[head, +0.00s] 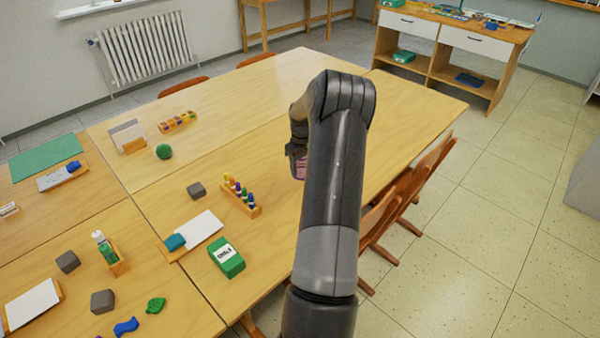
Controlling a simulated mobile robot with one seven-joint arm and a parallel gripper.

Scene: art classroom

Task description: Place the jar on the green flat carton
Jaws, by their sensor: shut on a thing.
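My gripper (297,157) is over the middle of the large table, partly hidden behind my own arm. It is shut on the jar (299,170), of which only a small pinkish part shows below the gripper. I cannot tell whether the jar touches the table. The green flat carton (228,259), with a white label, lies on the table nearer the camera, left of my arm. Its top is bare, and the gripper is apart from it, farther back and to the right.
A wooden holder with coloured bottles (241,197) stands behind the carton. A white board with a teal sponge (174,242) lies left of it. A grey block (196,190) and green ball (164,152) are farther back. Chairs (407,190) line the table's right edge.

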